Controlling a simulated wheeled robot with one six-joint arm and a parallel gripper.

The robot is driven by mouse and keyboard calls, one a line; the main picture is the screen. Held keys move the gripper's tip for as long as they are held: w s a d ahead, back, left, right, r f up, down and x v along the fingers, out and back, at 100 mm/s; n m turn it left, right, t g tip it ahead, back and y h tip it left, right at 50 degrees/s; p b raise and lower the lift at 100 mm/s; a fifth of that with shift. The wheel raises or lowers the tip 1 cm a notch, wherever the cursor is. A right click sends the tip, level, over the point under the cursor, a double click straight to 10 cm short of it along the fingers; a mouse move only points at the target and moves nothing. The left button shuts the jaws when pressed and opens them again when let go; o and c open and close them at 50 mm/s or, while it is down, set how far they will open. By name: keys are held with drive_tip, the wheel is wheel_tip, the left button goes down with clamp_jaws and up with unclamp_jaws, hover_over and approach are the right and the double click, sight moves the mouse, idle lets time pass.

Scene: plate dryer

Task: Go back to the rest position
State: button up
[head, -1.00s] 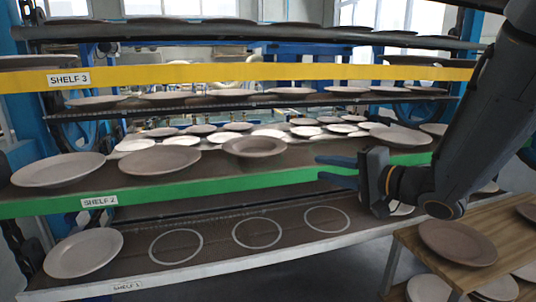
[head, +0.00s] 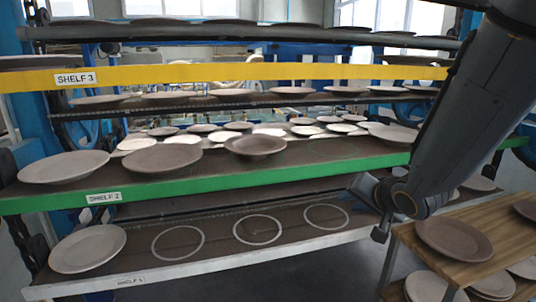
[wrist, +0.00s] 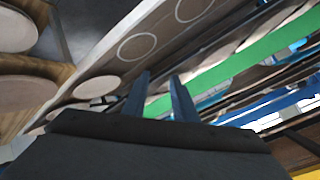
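My gripper (head: 365,188) is in front of the right part of the lowest shelf in the head view, largely hidden by my own wrist links. In the wrist view its two blue fingers (wrist: 160,78) stand apart with nothing between them, so it is open and empty. The view there is strongly tilted, with the green shelf edge (wrist: 235,62) and the bottom shelf beyond the fingers. No plate touches the fingers.
The green-edged shelf (head: 240,180) carries several plates. The lowest shelf (head: 210,268) holds a pale plate (head: 88,248) at left and empty white rings. A wooden table (head: 410,232) with a brown plate (head: 453,240) stands at lower right, close under my arm.

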drive_tip(key=s+a+f+n+g+h, duration=0.1)
drive_tip(key=s+f+n+g, duration=0.2)
drive_tip(key=s, duration=0.7)
drive_tip(key=s+a+f+n+g+h, duration=0.1)
drive_tip(key=s+f+n+g, duration=0.2)
drive_tip(key=s+f+g, duration=0.4)
drive_tip(key=s, duration=0.3)
drive_tip(key=shift+s+a, duration=0.2)
drive_tip(key=shift+a, duration=0.15)
drive_tip(key=shift+f, duration=0.1)
